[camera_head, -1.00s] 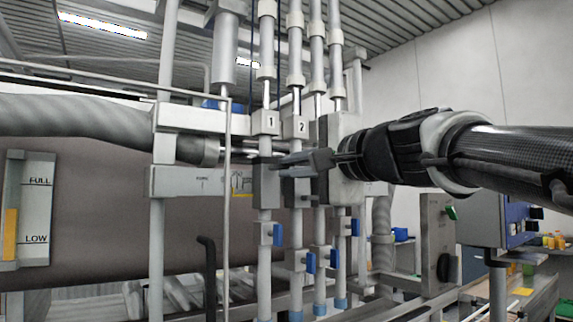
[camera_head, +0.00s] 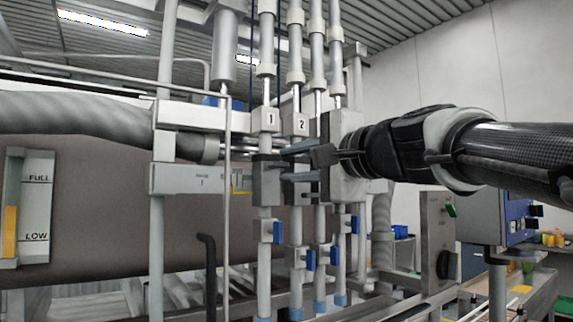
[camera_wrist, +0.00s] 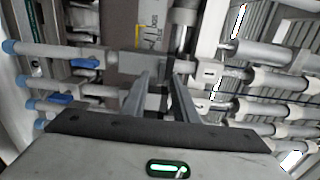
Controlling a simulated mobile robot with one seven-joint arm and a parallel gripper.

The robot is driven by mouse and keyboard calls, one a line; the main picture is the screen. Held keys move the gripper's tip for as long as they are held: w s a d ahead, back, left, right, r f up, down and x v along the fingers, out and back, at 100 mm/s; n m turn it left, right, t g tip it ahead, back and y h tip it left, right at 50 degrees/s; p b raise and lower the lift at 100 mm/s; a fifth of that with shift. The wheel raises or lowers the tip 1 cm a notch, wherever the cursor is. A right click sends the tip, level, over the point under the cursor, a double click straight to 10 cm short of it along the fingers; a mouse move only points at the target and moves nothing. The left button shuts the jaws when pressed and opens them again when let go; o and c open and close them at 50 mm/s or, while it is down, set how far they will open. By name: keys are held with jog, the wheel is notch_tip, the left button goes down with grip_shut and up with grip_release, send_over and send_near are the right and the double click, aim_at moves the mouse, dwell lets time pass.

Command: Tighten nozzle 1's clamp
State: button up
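Nozzle 1 (camera_head: 265,212) is an upright grey tube below the white block marked 1 (camera_head: 270,121). Its clamp (camera_head: 267,178) is a dark grey block around the tube. My gripper (camera_head: 284,164) comes in from the right, its two fingers spread one above the other, with the tips close to the right side of that clamp. In the wrist view, the fingers (camera_wrist: 158,80) are apart and point toward the row of tubes, with no part visibly pinched between them. I cannot tell whether the tips touch the clamp, and its screw or lever is not clear.
The block marked 2 (camera_head: 301,124) and further tubes stand close on the right, with blue valve handles (camera_head: 309,260) below. A vertical post (camera_head: 158,250) and a thin rod (camera_head: 227,200) stand on the left. A brown tank (camera_head: 95,225) is behind.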

jog(key=v, duration=1.7)
jog(key=shift+d, duration=0.1)
notch_tip(320, 180, down, 23)
jog(key=a+n+g+h, duration=0.2)
jog(key=n+g+h, duration=0.2)
jog(key=n+g, duration=0.1)
jog(key=s+d+f+n+g+h, duration=0.2)
jog(key=s+f+n+h, duration=0.15)
jog(key=f, duration=0.65)
jog(key=s+d+f+n+g+h, duration=0.2)
jog(key=s+d+f+n, duration=0.15)
jog(key=f, duration=0.65)
notch_tip(320, 180, up, 19)
jog(key=s+p, duration=0.1)
jog(key=p, duration=1.9)
jog(key=shift+a+r+m, duration=0.2)
jog(key=shift+a+m, duration=0.05)
jog(key=shift+m, duration=0.05)
jog(key=shift+s+h, duration=0.1)
jog(key=shift+h, duration=0.15)
